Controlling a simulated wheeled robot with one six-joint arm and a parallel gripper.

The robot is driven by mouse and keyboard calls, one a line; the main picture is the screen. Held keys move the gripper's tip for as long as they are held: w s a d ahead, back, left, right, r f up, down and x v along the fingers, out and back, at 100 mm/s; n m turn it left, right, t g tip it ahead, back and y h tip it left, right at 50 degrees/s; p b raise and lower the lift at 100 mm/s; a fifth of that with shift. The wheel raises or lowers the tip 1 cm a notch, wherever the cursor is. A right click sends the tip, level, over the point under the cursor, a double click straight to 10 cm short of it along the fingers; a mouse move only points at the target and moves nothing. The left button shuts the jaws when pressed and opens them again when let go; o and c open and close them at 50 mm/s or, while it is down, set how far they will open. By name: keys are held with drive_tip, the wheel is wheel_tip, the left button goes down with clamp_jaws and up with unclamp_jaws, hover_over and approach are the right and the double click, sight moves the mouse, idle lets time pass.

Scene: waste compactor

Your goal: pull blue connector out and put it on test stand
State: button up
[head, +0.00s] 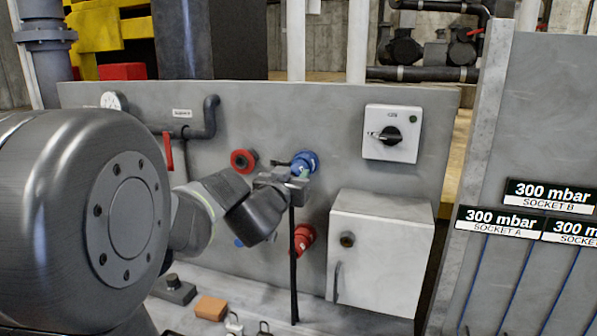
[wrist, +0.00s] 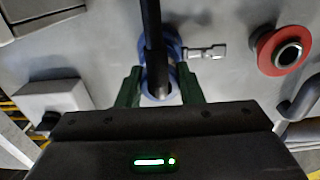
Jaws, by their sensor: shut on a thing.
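The blue connector (head: 307,160) is at the upright grey panel, above and left of the white box. My gripper (head: 301,175) is shut on it from the front. In the wrist view, the green fingers of my gripper (wrist: 160,78) stand on either side of the blue connector (wrist: 173,48). A black hose (head: 293,250) hangs down from the connector, and in the wrist view the hose (wrist: 152,25) hides part of it. I cannot tell whether the connector is fully seated. A board (head: 540,120) with 300 mbar displays and socket labels, apparently the test stand, is at the right.
A red-ringed port (head: 243,161) is left of the blue connector, and a red connector (head: 303,238) is below. A white box (head: 381,252) and a rotary switch (head: 391,134) are to the right. A pipe with a red lever (head: 168,151) is at the left.

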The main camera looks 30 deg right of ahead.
drive_tip(key=p+v, duration=0.1)
drive_tip(key=v, duration=0.4)
drive_tip(key=shift+s+a+p, duration=0.2)
drive_tip(key=shift+a+p, duration=0.05)
drive_tip(key=shift+p, duration=0.1)
idle(0.9)
drive_tip(key=shift+w, duration=0.1)
idle(0.4)
